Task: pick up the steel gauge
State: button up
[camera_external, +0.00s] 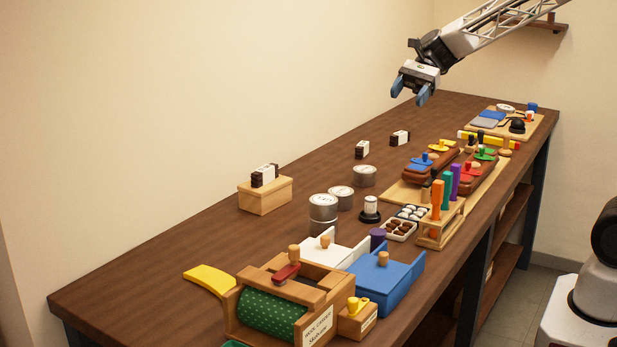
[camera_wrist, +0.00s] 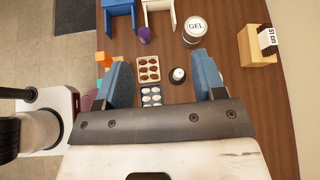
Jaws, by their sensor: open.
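A dark block with a white label (camera_external: 264,175) sits on a wooden box (camera_external: 266,197) at the left of the table. In the wrist view this block (camera_wrist: 267,40) is at the upper right, and its partly legible label seems to start with "ST", so it may be the steel gauge. Two similar labelled blocks, one nearer (camera_external: 361,149) and one farther (camera_external: 399,138), stand on the bare table; their labels are too small to read. My gripper (camera_external: 410,91) is open and empty, high above the table, apart from all of these blocks. It also shows in the wrist view (camera_wrist: 160,66).
Several round tins (camera_external: 323,207) stand mid-table, one marked GEL (camera_wrist: 194,30). A small dark-based jar (camera_external: 371,208), a tray of brown pieces (camera_external: 401,229), a tube rack (camera_external: 441,225) and a blue box (camera_external: 385,278) crowd the right side. The table's left strip is mostly clear.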

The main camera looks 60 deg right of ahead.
jog(key=w+m+y, duration=0.1)
jog(key=w+m, duration=0.1)
jog(key=w, duration=0.3)
send_near(370, 204)
jog(key=shift+a+f+m+t, duration=0.15)
jog(key=shift+f+t, duration=0.05)
jog(key=shift+f, duration=0.25)
jog(key=shift+a+f+m+t, duration=0.15)
jog(key=shift+a+f+t, duration=0.05)
jog(key=shift+f, duration=0.2)
jog(key=shift+x, duration=1.25)
jog(key=shift+x, duration=2.6)
jog(key=shift+w, duration=0.15)
